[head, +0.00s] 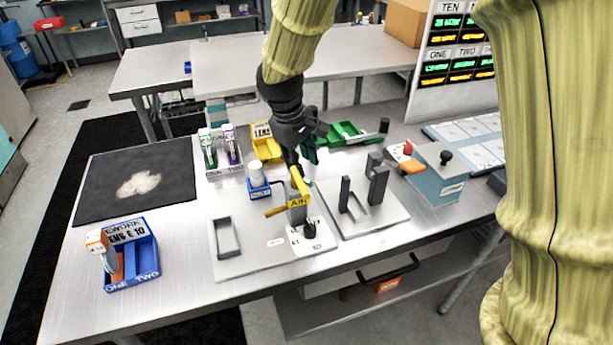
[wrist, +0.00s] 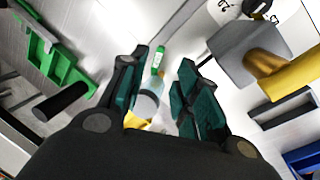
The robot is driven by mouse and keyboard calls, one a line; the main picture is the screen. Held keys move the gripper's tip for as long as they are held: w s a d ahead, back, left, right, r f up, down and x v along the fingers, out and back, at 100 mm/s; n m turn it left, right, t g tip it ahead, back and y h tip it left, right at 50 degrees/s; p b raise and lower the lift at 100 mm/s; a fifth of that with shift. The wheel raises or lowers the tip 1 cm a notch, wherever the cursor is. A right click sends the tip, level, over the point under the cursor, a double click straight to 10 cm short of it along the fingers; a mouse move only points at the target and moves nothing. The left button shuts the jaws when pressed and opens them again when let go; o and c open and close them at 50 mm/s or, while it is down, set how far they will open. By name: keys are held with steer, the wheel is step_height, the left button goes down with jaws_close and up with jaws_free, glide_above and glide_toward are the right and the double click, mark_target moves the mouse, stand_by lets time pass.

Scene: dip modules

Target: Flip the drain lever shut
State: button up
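My gripper (head: 308,155) hangs over the middle of the bench; its teal-padded fingers are apart in the wrist view (wrist: 168,75). Below it stands a grey block (head: 297,214) labelled AIR, with a yellow bar (head: 299,182) on top and a brass-coloured stub (head: 275,211) pointing left. In the wrist view the block (wrist: 238,45), brass stub (wrist: 262,63) and yellow bar (wrist: 300,76) are right of the fingers. No part is readably marked drain, so I cannot tell which is the drain lever. A pale cylinder (wrist: 149,100) shows between the fingers; whether they touch it is unclear.
A green tray (head: 345,134) with a black handle lies behind the gripper. Grey upright posts (head: 377,182) stand to the right, and a blue-and-white bottle (head: 258,182) to the left. A blue tray (head: 131,255) sits front left. The bench's front edge is clear.

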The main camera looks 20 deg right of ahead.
mark_target(308, 182)
steer(key=shift+p+x, duration=0.4)
steer(key=shift+x, duration=3.1)
steer(key=shift+d, duration=0.1)
jaws_close()
